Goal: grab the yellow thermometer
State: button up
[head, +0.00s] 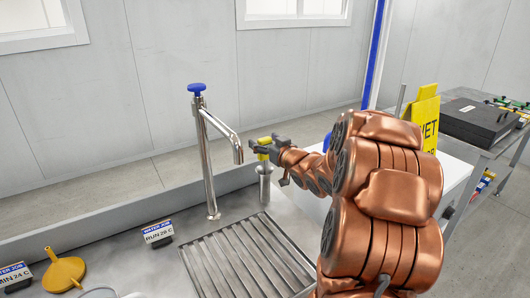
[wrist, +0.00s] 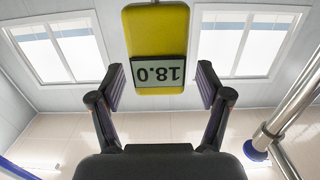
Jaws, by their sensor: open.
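The yellow thermometer (head: 264,141) shows in the head view above a slim metal holder (head: 265,188), right of the tap. In the wrist view the thermometer (wrist: 159,30) is a yellow block with a grey display that shows 18.0 upside down. My gripper (head: 262,151) is at the thermometer's height. In the wrist view my gripper's two pads (wrist: 160,86) are apart, with the thermometer's display end between them. A gap shows on each side, so the pads do not touch it. The gripper hides part of the holder's top in the head view.
A metal tap (head: 207,160) with a blue knob stands close left of my gripper. A slatted drain (head: 245,262) lies in front. A yellow funnel (head: 64,270) and label signs (head: 159,233) are at left. A yellow wet-floor sign (head: 424,118) and black case (head: 474,122) are at right.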

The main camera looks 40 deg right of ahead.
jog(key=c, duration=1.3)
jog(key=shift+o, duration=0.2)
jog(key=shift+r, duration=0.15)
